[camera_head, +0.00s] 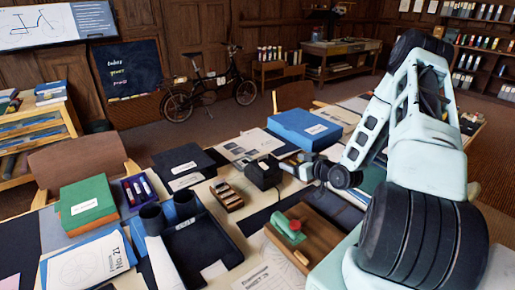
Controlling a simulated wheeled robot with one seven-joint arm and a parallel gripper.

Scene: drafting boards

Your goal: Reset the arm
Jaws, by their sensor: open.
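My arm rises on the right side of the head view, bends at a high elbow and reaches down and left over the table. My gripper (265,173) appears as a dark block at the arm's end, above the middle of the table. It is open, and I see nothing held in it. Its fingertips are too small and dark to make out clearly. A small rack with brown and white pieces (227,195) lies just left of and below it in the picture. A wooden tray (318,232) with a green and red object (288,228) lies nearer the front.
The table is crowded. A green box (87,203), a purple marker tray (138,190), a black box (184,166), a black tray with cylinders (205,245) and a blue box (304,128) surround the gripper area. A chair (85,160) stands at left. Free room shows above the table.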

